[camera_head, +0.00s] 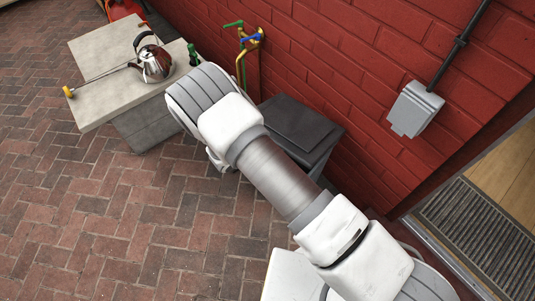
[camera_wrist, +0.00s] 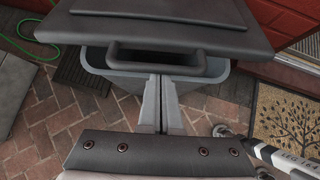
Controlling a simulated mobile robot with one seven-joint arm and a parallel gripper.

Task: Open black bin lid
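The black bin (camera_head: 318,158) stands against the red brick wall, partly hidden behind my arm in the head view. Its dark lid (camera_head: 302,122) lies over the top and looks down. In the wrist view the lid (camera_wrist: 160,12) fills the top, with its loop-like front handle (camera_wrist: 157,66) facing me. The grey bin body (camera_wrist: 218,72) shows below the lid. My gripper (camera_wrist: 161,78) has its two fingers close together and looks shut, with nothing visible between them. The fingertips are at the handle's lower edge; contact cannot be told. The gripper is hidden in the head view.
A stone counter (camera_head: 95,105) with a kettle (camera_head: 153,62) stands left. Taps (camera_head: 250,38) and a grey box (camera_head: 415,108) are on the wall. A doormat (camera_wrist: 285,125) and a doorway lie right. Brick paving (camera_head: 150,220) in front is open.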

